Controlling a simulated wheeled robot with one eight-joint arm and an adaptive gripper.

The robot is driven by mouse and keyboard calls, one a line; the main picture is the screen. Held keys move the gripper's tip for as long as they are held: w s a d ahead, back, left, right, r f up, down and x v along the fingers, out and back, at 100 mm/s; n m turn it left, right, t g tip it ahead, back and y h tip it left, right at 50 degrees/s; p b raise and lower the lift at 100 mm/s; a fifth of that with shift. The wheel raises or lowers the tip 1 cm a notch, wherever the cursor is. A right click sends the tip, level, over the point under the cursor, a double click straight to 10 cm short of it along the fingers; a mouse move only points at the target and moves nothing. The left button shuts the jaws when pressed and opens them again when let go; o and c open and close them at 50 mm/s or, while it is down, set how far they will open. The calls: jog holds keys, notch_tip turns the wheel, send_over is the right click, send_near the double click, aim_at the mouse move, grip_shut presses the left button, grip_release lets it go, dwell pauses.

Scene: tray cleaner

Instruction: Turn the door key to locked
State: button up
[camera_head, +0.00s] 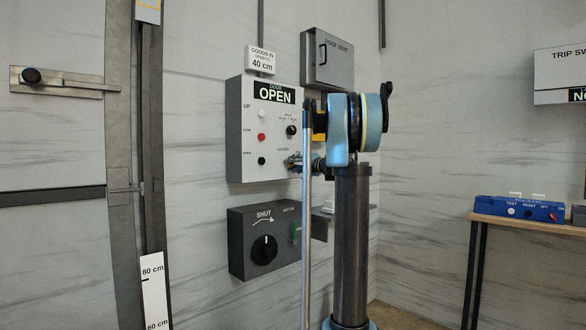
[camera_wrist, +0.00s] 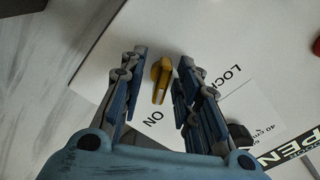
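The yellow door key (camera_wrist: 161,80) sits on the white door panel (camera_wrist: 245,40), which carries the lettering "LOCK…" and "ON" around it. In the wrist view my gripper (camera_wrist: 163,62) is open, with one blue finger on each side of the key and small gaps between. The key's long axis runs nearly up and down in that view, its lower end towards the "ON" lettering. In the head view the panel (camera_head: 245,150) is a white wall box reading "DOOR OPEN". My gripper (camera_head: 298,162) is at its lower right, and the key is hidden there.
The panel has white, red and black buttons and a black selector (camera_head: 291,130). Below is a dark box (camera_head: 240,225) with a "SHUT" knob. A grey cabinet (camera_head: 328,62) hangs above. A table with a blue switch box (camera_head: 518,208) stands at right.

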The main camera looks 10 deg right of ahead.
grip_shut()
jog(key=shift+n, duration=0.4)
jog(key=n, duration=0.5)
jog(key=shift+s+f+n, duration=0.1)
jog(key=shift+n, duration=0.2)
jog(key=n, duration=0.5)
jog(key=shift+n, duration=0.4)
grip_release()
